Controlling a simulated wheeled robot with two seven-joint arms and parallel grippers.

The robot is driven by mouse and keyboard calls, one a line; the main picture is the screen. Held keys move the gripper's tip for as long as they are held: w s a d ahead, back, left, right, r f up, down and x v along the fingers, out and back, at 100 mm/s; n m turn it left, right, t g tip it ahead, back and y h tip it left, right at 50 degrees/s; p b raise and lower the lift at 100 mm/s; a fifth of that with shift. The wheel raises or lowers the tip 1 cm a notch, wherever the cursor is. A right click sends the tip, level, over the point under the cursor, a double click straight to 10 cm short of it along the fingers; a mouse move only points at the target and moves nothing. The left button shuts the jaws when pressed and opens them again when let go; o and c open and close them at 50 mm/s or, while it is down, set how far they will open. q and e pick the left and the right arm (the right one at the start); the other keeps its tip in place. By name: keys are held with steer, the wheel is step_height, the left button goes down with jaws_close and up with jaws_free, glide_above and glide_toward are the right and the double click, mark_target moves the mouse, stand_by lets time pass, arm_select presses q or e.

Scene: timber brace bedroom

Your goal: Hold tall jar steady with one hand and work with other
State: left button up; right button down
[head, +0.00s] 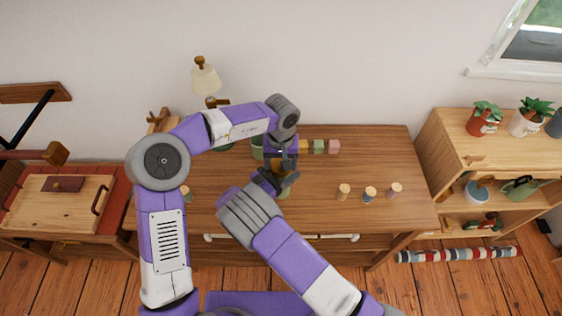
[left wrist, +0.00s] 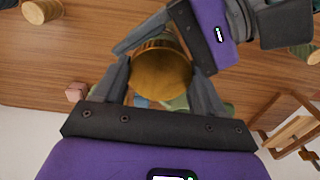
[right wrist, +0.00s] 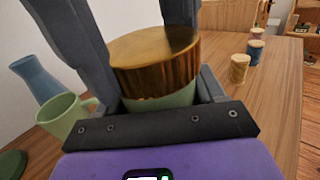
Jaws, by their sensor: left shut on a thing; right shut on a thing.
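The tall jar has a gold-brown lid (left wrist: 160,72) and a pale green body (right wrist: 160,101). Its lid is large in the right wrist view (right wrist: 155,58); in the head view my arms mostly hide the jar. My left gripper (head: 281,165) comes from above and is shut on the lid, one finger on each side in the left wrist view. My right gripper (right wrist: 145,75) is shut on the jar's body just below the lid, and comes in from the side. The jar looks upright on the wooden table (head: 320,215).
Coloured blocks (head: 319,146) and a green mug (right wrist: 66,118) with a blue vase (right wrist: 36,78) are near the back. A lamp (head: 204,78) stands behind. The front right tabletop is clear.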

arm_select(q)
steer(key=n, duration=0.7)
steer(key=shift+n, duration=0.4)
steer(key=n, duration=0.3)
steer(key=shift+n, duration=0.4)
steer(key=n, duration=0.3)
steer(key=shift+n, duration=0.3)
steer(key=n, duration=0.3)
steer(key=shift+n, duration=0.4)
steer(key=n, duration=0.4)
steer(key=shift+r, duration=0.1)
steer(key=n, duration=0.5)
steer(key=shift+n, duration=0.4)
steer(key=n, duration=0.5)
steer(key=shift+n, duration=0.3)
steer(key=n, duration=1.1)
steer(key=shift+n, duration=0.4)
steer(key=n, duration=0.3)
steer(key=shift+n, duration=0.4)
